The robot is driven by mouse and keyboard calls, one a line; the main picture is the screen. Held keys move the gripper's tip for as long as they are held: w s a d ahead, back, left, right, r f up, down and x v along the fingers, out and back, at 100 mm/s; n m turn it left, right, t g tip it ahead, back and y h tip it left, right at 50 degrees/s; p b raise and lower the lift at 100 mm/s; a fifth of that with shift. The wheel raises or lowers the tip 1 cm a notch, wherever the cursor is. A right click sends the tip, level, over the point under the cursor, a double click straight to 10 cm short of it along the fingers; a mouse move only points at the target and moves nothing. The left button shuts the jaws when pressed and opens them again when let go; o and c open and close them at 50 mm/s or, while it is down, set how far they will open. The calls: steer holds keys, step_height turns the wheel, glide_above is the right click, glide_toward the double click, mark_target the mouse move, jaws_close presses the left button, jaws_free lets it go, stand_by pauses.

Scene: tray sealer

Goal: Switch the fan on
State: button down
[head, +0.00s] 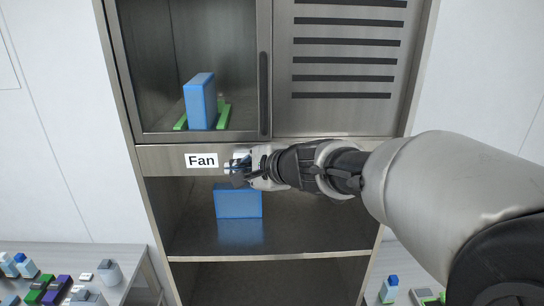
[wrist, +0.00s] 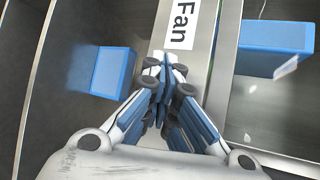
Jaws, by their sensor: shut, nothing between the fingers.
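The white "Fan" label (head: 201,160) is on the metal strip (head: 160,161) between the upper compartment and the open shelf. It also shows in the wrist view (wrist: 181,24). My gripper (head: 234,171) is just right of the label, in front of the strip. In the wrist view my gripper (wrist: 168,65) has its fingers together and empty, with the tips close to the label's lower end. I cannot make out the fan's switch; the fingers cover that part of the strip. I cannot tell whether the tips touch anything.
A blue box (head: 201,102) stands in a green holder (head: 224,115) in the upper compartment. Another blue box (head: 238,203) is on the shelf below the strip. A vented panel (head: 345,110) is at upper right. Side tables (head: 50,249) hold small items.

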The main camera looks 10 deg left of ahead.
steer(key=shift+w, duration=0.2)
stand_by(0.3)
steer(key=shift+s, duration=0.1)
steer(key=shift+s+d+b, duration=0.1)
steer(key=shift+s+b, duration=0.3)
steer(key=shift+s, duration=0.1)
steer(key=s+b, duration=0.1)
steer(key=s, duration=0.2)
steer(key=s+d+b, duration=0.1)
steer(key=s, duration=0.1)
steer(key=shift+s+d, duration=0.2)
steer(key=shift+s, duration=0.2)
